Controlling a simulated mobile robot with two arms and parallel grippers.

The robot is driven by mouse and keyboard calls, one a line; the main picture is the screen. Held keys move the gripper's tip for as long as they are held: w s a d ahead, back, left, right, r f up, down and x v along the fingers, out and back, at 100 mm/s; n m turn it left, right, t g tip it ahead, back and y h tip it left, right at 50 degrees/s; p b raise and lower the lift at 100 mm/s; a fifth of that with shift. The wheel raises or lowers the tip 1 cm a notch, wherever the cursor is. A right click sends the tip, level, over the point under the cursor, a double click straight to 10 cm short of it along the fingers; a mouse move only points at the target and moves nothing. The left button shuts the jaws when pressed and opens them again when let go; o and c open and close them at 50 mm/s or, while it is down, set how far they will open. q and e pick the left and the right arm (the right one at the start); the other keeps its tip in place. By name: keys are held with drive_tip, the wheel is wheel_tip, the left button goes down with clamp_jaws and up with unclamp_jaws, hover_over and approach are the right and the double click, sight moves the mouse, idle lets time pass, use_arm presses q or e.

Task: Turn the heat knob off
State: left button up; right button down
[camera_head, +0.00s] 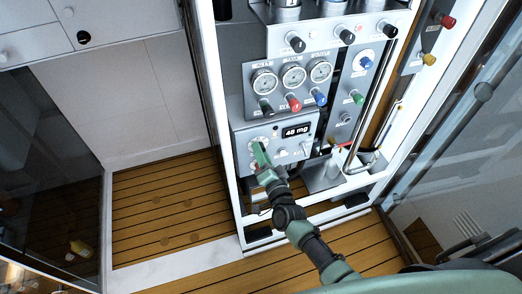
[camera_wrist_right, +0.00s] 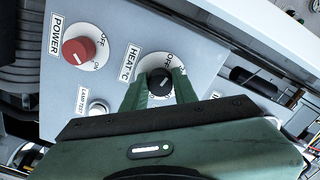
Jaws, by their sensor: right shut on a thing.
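The heat knob (camera_wrist_right: 160,82) is a black round knob on a white dial, under a "HEAT°C" label, in the right wrist view. Its pale pointer line slants toward the upper right, and OFF is printed at the dial's upper right edge. My right gripper (camera_wrist_right: 159,76) has its two green fingers on either side of the knob, shut on it. In the head view my right gripper (camera_head: 262,154) reaches the front of the grey control box (camera_head: 242,137) and hides most of the knob. My left gripper is in neither view.
A red power knob (camera_wrist_right: 78,47) sits left of the heat knob, with a small lamp-test button (camera_wrist_right: 97,108) below. A lit display (camera_head: 297,130) is on the same box. Gauges (camera_head: 293,75) and coloured knobs are above. A white frame (camera_head: 218,120) borders the panel.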

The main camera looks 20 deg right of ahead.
drive_tip(key=shift+n+p, duration=0.3)
drive_tip(key=shift+n, duration=0.8)
drive_tip(key=shift+f, duration=0.1)
drive_tip(key=c, duration=1.1)
unclamp_jaws()
drive_tip(key=shift+s, duration=0.15)
drive_tip(key=s, duration=0.7)
drive_tip(key=shift+s+d, duration=0.15)
drive_tip(key=shift+s, duration=0.15)
